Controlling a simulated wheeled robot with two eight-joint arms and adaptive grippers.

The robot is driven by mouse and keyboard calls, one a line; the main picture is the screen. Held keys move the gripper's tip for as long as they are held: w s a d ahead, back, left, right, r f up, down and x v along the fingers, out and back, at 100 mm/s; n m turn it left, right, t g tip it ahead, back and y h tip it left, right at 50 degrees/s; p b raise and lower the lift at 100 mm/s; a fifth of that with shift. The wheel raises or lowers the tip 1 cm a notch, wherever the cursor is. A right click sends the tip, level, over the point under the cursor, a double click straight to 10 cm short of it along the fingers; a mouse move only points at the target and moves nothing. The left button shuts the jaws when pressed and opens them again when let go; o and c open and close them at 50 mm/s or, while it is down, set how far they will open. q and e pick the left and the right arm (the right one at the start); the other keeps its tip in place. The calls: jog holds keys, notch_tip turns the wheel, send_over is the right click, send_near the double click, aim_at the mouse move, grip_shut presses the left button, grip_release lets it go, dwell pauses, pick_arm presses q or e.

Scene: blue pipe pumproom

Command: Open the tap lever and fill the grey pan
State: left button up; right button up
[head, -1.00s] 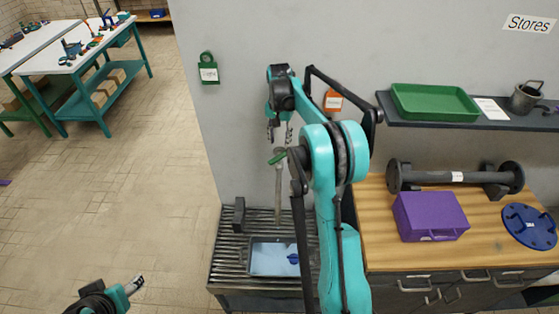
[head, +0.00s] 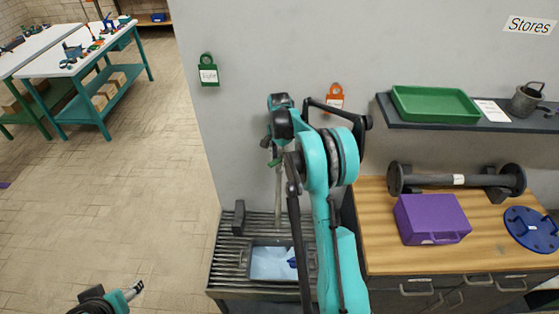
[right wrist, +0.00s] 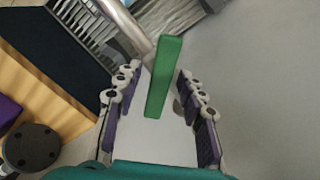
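The green tap lever (head: 275,162) sits on the grey tap pipe (head: 278,195) by the wall. In the right wrist view the lever (right wrist: 164,75) lies between the two fingers of my right gripper (right wrist: 160,98). They are apart, with gaps on both sides. In the head view my right gripper (head: 268,143) is just above the lever, partly hidden by its own arm.
The slatted rack (head: 228,250) holds a small dark block (head: 239,217). To the right, a wooden bench (head: 385,240) carries a purple case (head: 432,218), a dark flanged pipe (head: 440,180) and a blue disc (head: 530,228). A shelf with a green tray (head: 435,104) is above. Floor at left is clear.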

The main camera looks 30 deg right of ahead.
aim_at(280, 159)
grip_shut()
jog(key=shift+n, duration=0.7)
grip_release()
notch_tip(280, 159, up, 12)
dwell(0.4)
